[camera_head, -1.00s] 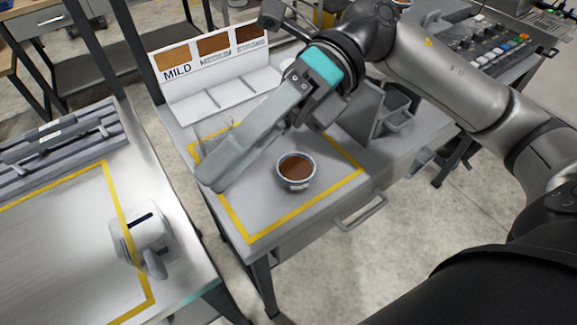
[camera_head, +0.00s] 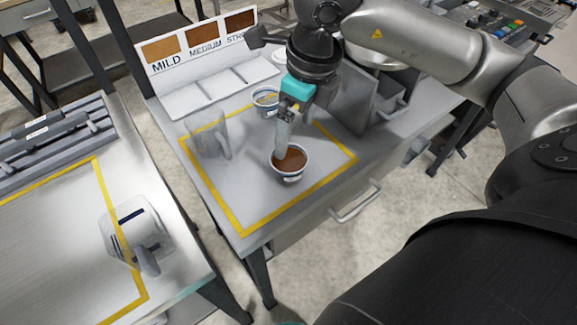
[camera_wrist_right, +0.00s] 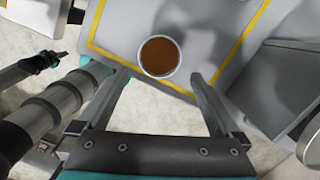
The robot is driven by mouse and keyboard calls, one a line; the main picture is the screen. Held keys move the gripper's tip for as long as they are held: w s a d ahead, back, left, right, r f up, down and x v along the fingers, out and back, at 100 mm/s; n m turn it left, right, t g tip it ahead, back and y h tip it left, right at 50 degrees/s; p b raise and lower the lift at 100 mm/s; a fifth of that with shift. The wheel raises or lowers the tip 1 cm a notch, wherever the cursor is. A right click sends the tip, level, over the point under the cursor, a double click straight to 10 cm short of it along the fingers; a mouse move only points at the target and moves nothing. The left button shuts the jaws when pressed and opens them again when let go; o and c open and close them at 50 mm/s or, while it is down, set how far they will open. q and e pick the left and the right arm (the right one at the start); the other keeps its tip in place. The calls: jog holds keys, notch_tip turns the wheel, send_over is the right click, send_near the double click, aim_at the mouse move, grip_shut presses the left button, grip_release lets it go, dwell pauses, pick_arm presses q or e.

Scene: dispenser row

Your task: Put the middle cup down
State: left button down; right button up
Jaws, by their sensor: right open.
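A white cup (camera_head: 290,161) with brown contents stands upright on the grey table, inside the yellow outline. It also shows in the right wrist view (camera_wrist_right: 159,56). My right gripper (camera_head: 283,150) is seen nearly edge-on at the cup's back left rim in the head view. In the wrist view the gripper (camera_wrist_right: 158,80) has its fingers spread wide, with the cup just beyond the tips and nothing held. A second white cup (camera_head: 265,101) stands behind, partly hidden by my gripper. I cannot tell which cup is called the middle one. My left gripper is not seen.
A white rack (camera_head: 215,88) labelled MILD, MEDIUM, STRONG stands at the back. A translucent vessel-like shape (camera_head: 208,137) is at the left of the outline. Grey bins (camera_head: 385,105) stand right. A white object with a handle (camera_head: 135,230) is on the left table.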

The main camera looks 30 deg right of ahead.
aim_at(289, 159)
jog(key=f, duration=0.6)
jog(key=w+f+b, duration=0.1)
jog(key=f, duration=0.2)
jog(key=shift+w+a+f, duration=0.1)
jog(key=shift+a+f, duration=0.2)
jog(key=shift+a, duration=0.05)
jog(key=shift+r, duration=0.15)
jog(key=c, duration=1.4)
